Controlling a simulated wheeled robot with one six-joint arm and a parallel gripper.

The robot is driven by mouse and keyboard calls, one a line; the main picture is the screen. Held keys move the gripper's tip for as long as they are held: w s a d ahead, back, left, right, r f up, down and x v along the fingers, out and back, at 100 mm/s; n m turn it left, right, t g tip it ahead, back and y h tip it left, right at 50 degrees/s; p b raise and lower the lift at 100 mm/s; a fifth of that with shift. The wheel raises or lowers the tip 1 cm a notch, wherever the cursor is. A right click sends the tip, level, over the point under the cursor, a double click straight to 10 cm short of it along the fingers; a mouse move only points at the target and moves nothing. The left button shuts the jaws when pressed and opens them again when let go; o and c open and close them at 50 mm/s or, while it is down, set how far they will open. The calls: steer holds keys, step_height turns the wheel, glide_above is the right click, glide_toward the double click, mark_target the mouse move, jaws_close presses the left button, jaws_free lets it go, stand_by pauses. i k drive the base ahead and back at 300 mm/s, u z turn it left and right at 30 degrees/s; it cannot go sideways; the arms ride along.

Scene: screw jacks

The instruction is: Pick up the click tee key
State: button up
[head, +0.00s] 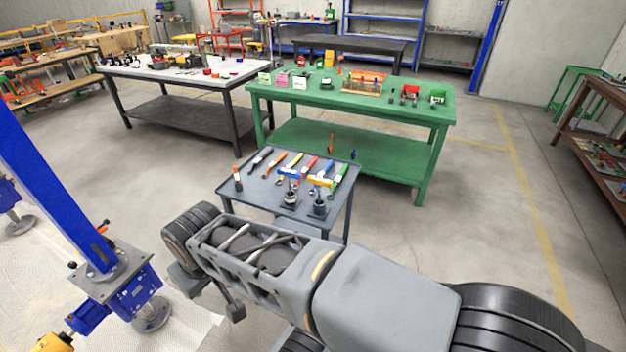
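A small grey tool table (258,199) stands just beyond my arm. Two tools with T-shaped tops stand upright on it, one with a blue bar (289,172) and one with a yellow bar (320,182). Their lower ends are at dark round holders (319,206) near the table's front edge. I cannot tell which one is the click tee key. My arm lies across the bottom of the view, in front of the table. What may be part of my gripper (232,305) hangs below the arm's left end, largely hidden. Its fingers cannot be made out clearly.
Several wrench-like tools with coloured handles (339,178) lie along the tool table, and an orange-topped item (237,177) stands at its left. A green workbench (290,93) stands behind. A blue post on a screw jack (128,290) rises at left. Floor at right is clear.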

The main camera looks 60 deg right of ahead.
mark_target(284, 171)
steer(key=z, duration=3.35)
steer(key=i, duration=1.85)
steer(key=u, duration=3.85)
steer(key=i, duration=0.5)
steer(key=z, duration=0.1)
